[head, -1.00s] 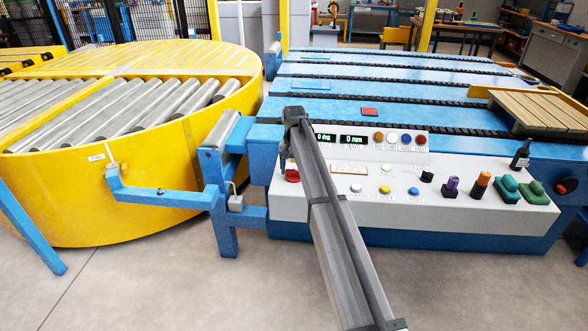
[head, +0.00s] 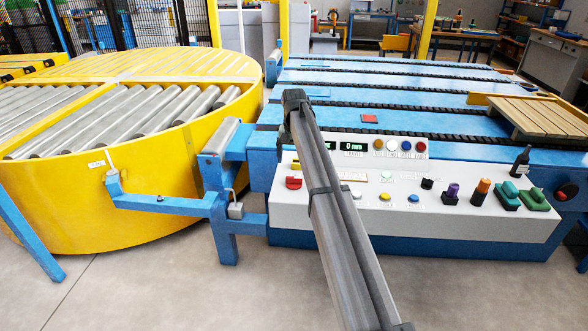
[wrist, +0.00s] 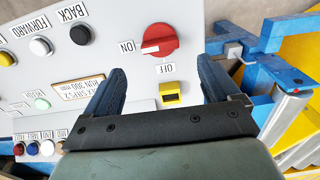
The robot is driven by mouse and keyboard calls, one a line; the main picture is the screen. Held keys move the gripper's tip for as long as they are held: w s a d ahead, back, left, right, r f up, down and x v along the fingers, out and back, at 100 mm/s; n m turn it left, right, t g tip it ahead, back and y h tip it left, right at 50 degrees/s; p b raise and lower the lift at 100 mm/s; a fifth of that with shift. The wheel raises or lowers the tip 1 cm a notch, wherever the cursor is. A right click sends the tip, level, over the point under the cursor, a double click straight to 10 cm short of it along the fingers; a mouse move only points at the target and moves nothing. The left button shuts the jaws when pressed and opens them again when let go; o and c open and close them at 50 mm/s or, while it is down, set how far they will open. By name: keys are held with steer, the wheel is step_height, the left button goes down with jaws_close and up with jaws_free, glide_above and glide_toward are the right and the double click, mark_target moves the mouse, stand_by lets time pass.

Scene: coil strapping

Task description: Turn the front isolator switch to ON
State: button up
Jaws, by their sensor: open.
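The front isolator switch (wrist: 160,41) is a round red knob on the white panel in the wrist view. A pale mark shows on its left side, towards the ON label (wrist: 127,47). The OFF label (wrist: 166,69) is below it in that view. The switch also shows in the head view (head: 293,183), left of my arm. My gripper (wrist: 162,70) is open and empty in the wrist view. Its two dark blue fingers lie to either side of and below the knob, apart from it. In the head view my arm hides the fingertips.
A yellow block (wrist: 170,93) sits below the switch in the wrist view. Black (wrist: 80,34), white (wrist: 40,46) and other buttons lie to the left. A blue bracket (wrist: 262,38) stands at the right. The yellow roller turntable (head: 130,200) stands left of the panel.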

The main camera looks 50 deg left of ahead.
step_height(320, 180, up, 6)
steer(key=shift+f, duration=0.15)
stand_by(0.6)
